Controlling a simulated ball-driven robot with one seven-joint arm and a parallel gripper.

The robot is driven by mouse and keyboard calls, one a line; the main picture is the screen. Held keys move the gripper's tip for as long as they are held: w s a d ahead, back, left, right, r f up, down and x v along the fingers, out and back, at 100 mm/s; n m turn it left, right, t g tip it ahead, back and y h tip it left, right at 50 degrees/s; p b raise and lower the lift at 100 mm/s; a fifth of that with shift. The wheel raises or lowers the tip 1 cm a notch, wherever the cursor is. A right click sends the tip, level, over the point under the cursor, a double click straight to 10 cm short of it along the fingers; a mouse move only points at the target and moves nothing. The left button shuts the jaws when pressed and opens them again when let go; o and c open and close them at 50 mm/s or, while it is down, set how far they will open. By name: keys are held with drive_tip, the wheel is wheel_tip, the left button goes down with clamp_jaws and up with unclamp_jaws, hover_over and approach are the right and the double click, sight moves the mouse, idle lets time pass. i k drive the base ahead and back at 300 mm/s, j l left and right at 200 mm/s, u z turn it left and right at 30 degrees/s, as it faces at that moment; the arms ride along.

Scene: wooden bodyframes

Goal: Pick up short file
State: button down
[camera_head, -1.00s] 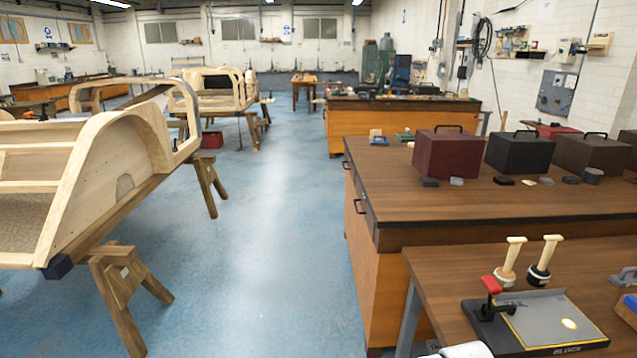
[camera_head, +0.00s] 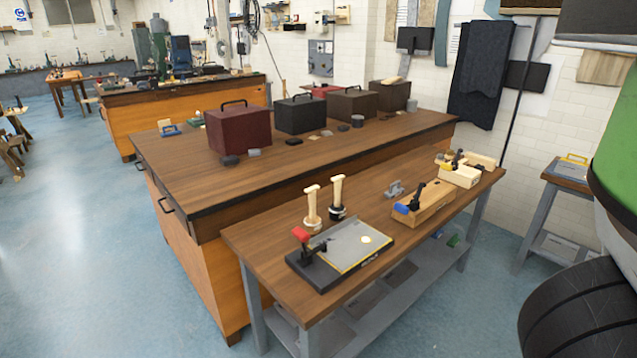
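No thing in view can be told for sure as the short file. Two upright tools with pale wooden handles stand side by side on the front workbench (camera_head: 285,240): one left (camera_head: 312,205) and one right (camera_head: 337,194), each with a dark and light round base. The left one stands a little nearer the camera. I cannot tell whether either is a file. In front of them lies a black and grey plate (camera_head: 345,255) with a red-knobbed clamp (camera_head: 302,236). My gripper is not in view.
Wooden blocks with clamps (camera_head: 425,203) sit at the bench's right. A larger bench (camera_head: 220,185) behind carries a dark red box (camera_head: 238,128) and several other boxes. Blue floor (camera_head: 75,250) is open at left. A ribbed black tyre-like shape (camera_head: 585,315) fills the lower right.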

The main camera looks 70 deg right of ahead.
sight(393, 192)
drive_tip(key=z, duration=2.2)
